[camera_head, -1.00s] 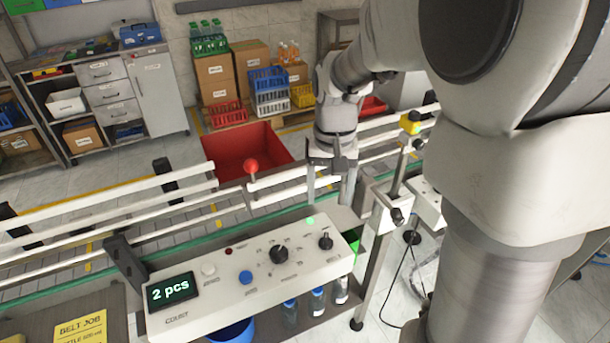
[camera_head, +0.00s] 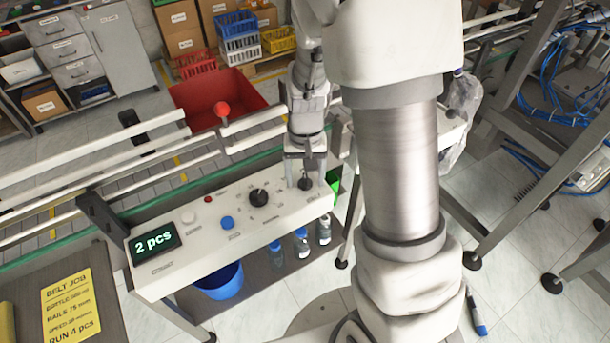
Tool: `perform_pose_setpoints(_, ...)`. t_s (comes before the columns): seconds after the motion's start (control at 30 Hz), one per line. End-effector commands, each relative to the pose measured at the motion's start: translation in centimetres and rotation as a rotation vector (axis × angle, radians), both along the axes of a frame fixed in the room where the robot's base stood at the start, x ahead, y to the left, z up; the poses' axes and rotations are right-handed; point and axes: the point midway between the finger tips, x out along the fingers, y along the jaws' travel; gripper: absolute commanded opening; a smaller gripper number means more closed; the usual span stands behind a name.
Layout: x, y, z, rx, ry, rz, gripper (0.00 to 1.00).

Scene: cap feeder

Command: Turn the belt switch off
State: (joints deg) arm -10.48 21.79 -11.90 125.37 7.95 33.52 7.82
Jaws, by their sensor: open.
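The control panel (camera_head: 195,245) is a white box along the belt's near side, with a green-lit display (camera_head: 156,242) reading "2 pcs". The belt switch looks to be the small black knob (camera_head: 305,184) at the panel's right end. A larger black dial (camera_head: 258,198), a blue button (camera_head: 227,223), a white button and a small red light lie to its left. My gripper (camera_head: 305,178) points down at the small knob with its fingers open on either side of it. Whether the fingers touch the knob cannot be told. The knob's setting is too small to read.
A red ball-topped lever (camera_head: 222,109) stands by the rails behind the panel. A blue bin (camera_head: 219,282) and several bottles (camera_head: 302,243) are below the panel. A yellow job note (camera_head: 70,308) lies at the lower left. My arm covers the area right of the panel.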

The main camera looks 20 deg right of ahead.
Motion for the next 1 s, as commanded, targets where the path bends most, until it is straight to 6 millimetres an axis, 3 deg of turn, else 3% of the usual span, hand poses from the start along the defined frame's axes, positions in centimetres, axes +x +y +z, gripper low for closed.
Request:
perform_pose_setpoints(0.1, 0.0, 0.01, 0.02, 0.0, 0.0, 0.0, 0.7)
perform_pose_setpoints(0.5, 0.02, 0.0, 0.06, 0.0, 0.0, 0.001, 0.0)
perform_pose_setpoints(1.0, 0.05, -0.08, -0.03, 0.0, -0.002, 0.112, 0.0)
